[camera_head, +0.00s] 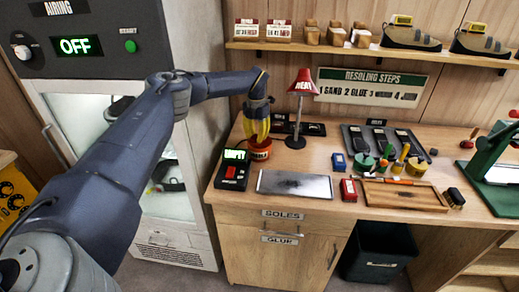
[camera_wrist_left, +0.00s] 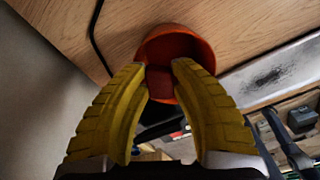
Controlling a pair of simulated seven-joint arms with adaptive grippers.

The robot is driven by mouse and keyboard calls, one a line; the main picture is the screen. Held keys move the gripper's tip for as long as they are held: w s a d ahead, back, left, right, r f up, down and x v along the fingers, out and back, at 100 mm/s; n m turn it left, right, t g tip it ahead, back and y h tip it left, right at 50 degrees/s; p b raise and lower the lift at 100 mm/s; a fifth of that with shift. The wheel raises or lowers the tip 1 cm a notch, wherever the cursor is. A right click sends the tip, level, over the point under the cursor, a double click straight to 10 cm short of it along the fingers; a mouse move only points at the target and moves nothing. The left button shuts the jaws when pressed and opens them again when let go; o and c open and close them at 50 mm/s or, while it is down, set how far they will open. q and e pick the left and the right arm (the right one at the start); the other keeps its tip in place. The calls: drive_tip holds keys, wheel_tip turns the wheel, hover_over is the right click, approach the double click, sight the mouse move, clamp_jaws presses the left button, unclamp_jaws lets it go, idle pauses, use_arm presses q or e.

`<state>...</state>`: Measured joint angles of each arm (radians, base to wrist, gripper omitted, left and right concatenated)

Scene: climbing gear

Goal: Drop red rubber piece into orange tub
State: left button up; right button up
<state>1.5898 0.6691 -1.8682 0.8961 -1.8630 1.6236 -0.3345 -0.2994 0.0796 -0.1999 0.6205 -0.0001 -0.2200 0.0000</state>
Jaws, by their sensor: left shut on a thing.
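The orange tub (camera_head: 260,154) stands on the bench behind the small "EMPTY" display box. It also shows in the left wrist view (camera_wrist_left: 205,52), its round opening beyond my fingertips. My left gripper (camera_head: 257,138) points down over the tub with its yellow fingers. In the left wrist view its fingertips (camera_wrist_left: 160,70) are close together on the small dark red rubber piece (camera_wrist_left: 160,84), which lines up with the tub's opening. The piece's height over the rim is hard to tell. In the head view the piece is hidden. My right gripper is not in view.
The display box (camera_head: 233,170) is close in front of the tub. A red "HEAT" lamp (camera_head: 303,85) stands right of the gripper. A metal plate (camera_head: 294,184) lies to the right, with tools and a wooden board (camera_head: 404,195) beyond. A tall cabinet borders the left.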

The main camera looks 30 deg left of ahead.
use_arm(q)
drive_tip(key=o, duration=0.9)
wheel_tip(320, 180, up, 12)
idle(0.3)
idle(0.4)
